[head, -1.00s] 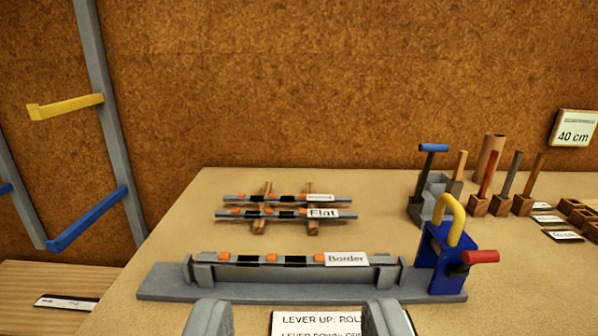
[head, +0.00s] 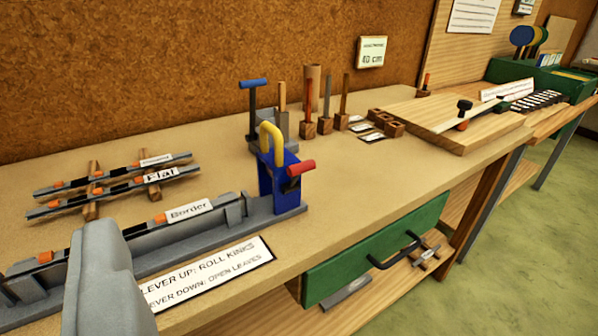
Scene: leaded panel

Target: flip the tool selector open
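The device carrying the lever is a blue block (head: 281,187) at the right end of a long grey bench fixture (head: 170,238). A yellow curved handle (head: 272,142) rises from its top. A red-gripped lever (head: 300,167) sticks out to its right side. A white sign (head: 205,274) in front reads "LEVER UP: ROLL KINKS" and "LEVER DOWN: OPEN LEAVES". One grey part of my gripper (head: 105,280) shows at the lower left, well left of the blue block and apart from it. The other finger is not seen. A strip labelled Border (head: 188,212) lies along the fixture.
Labelled strips (head: 115,185) rest on wooden supports at the left. A blue-handled lever tool (head: 254,100) and several upright tools stand behind the block. A wooden board (head: 450,120) lies at the right. A green drawer (head: 375,250) is under the bench's front edge.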

